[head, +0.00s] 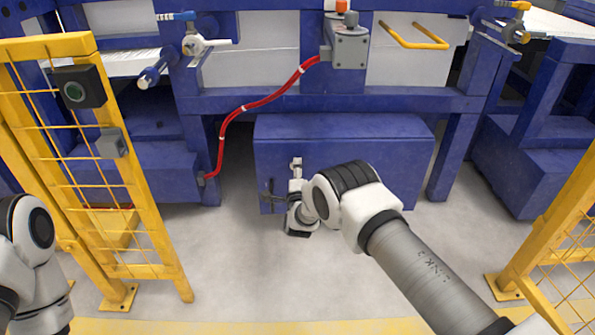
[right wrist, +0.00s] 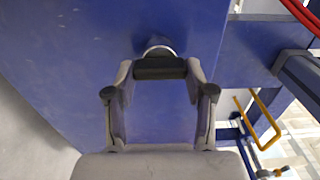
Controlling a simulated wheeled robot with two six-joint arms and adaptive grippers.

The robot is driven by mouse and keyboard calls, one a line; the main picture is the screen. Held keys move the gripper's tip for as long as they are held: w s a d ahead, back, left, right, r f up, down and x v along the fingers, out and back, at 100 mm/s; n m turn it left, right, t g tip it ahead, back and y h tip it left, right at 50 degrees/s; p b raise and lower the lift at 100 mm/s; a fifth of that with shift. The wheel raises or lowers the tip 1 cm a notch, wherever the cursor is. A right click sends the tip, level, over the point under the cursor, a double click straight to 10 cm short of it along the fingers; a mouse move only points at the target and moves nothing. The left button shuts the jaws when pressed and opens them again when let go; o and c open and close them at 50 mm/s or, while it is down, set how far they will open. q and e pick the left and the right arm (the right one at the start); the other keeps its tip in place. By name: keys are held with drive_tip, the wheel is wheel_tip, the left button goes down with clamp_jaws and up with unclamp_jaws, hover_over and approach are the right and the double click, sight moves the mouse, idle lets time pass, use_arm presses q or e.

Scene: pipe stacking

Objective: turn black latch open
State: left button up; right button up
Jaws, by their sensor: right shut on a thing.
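The black latch (right wrist: 160,68) is a short dark bar on a round silver mount, on a blue panel in the right wrist view. My right gripper (right wrist: 159,80) has one finger at each end of the bar and is shut on it. The bar lies level across the picture between the fingertips. In the head view my right gripper (head: 272,192) is at the left part of the blue box front, small and partly hidden by my wrist, and the latch is hard to make out there. Part of my left arm shows at the lower left; its gripper is out of view.
The blue box (head: 350,140) stands under a blue machine frame (head: 400,101). A red cable (head: 243,110) hangs left of it. Yellow mesh fences (head: 140,190) stand at both sides. A yellow handle (head: 414,38) is above right. The grey floor (head: 215,260) in front is clear.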

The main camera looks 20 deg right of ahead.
idle(0.4)
drive_tip(key=o, duration=1.2)
drive_tip(key=shift+c, duration=0.2)
drive_tip(key=v, duration=1.2)
